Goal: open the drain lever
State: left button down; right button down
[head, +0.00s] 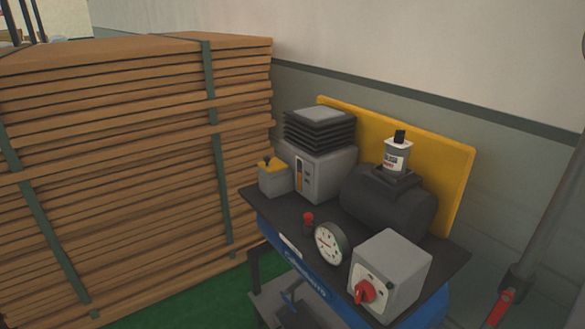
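An air compressor stands near the wall, with a black top plate (274,207) over a blue tank (318,283). Neither of my grippers is in view.
The top plate carries a grey switch box (403,262) with a red knob (364,291), a gauge (328,244) and a dark motor (388,204). Tall strapped stacked brown sheets (120,150) fill the left. Some green floor (190,300) is clear between stack and compressor.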

aim_at(283, 294)
jog(key=i+l+u, duration=0.2)
jog(key=i, duration=0.3)
jog(key=i+j+z, duration=0.15)
jog(key=j+z, duration=0.15)
jog(key=j, duration=0.35)
jog(key=i+j+z, duration=0.1)
jog(key=j+z, duration=0.2)
jog(key=j, duration=0.3)
jog(key=j+z, duration=0.25)
jog(key=j, duration=0.45)
jog(key=i, duration=0.05)
